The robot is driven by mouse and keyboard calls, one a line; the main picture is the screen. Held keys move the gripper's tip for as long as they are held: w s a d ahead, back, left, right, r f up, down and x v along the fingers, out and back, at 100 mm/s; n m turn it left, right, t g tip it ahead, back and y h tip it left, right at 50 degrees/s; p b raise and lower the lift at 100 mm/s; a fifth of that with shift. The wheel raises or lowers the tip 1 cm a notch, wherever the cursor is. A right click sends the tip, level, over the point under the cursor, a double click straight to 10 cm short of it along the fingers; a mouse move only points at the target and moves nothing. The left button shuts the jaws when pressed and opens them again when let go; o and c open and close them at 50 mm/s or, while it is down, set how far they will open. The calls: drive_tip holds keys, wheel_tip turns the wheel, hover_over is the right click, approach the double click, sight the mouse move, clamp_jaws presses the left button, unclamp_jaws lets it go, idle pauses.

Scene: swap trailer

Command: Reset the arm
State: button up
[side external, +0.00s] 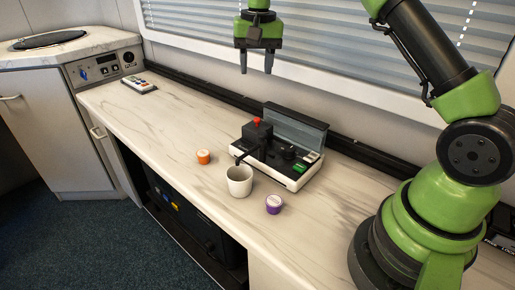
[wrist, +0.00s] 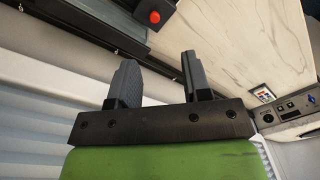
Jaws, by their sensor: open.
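My gripper (side external: 257,60) hangs high above the back of the counter, in front of the window blinds. Its fingers point down and are spread apart with nothing between them. In the wrist view my gripper (wrist: 158,80) shows two dark fingers with a clear gap. My green and black arm rises from its base at the right of the side view.
A red knob (wrist: 154,17) shows in the wrist view. The counter's left half is mostly clear.

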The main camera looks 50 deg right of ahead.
drive_tip(key=s+a+r+n+t, duration=0.25)
drive_tip(key=s+a+r, duration=0.45)
drive_tip(key=s+r, duration=0.4)
drive_tip(key=s+a+f+n+t+y, duration=0.1)
drive_tip(key=s+a+t, duration=0.1)
drive_tip(key=s, duration=0.5)
drive_tip(key=s+a+f+n+t+y, duration=0.1)
drive_tip(key=s+t, duration=0.1)
drive_tip(key=s, duration=0.6)
drive_tip(key=shift+a+f, duration=0.25)
drive_tip(key=shift+a, duration=0.15)
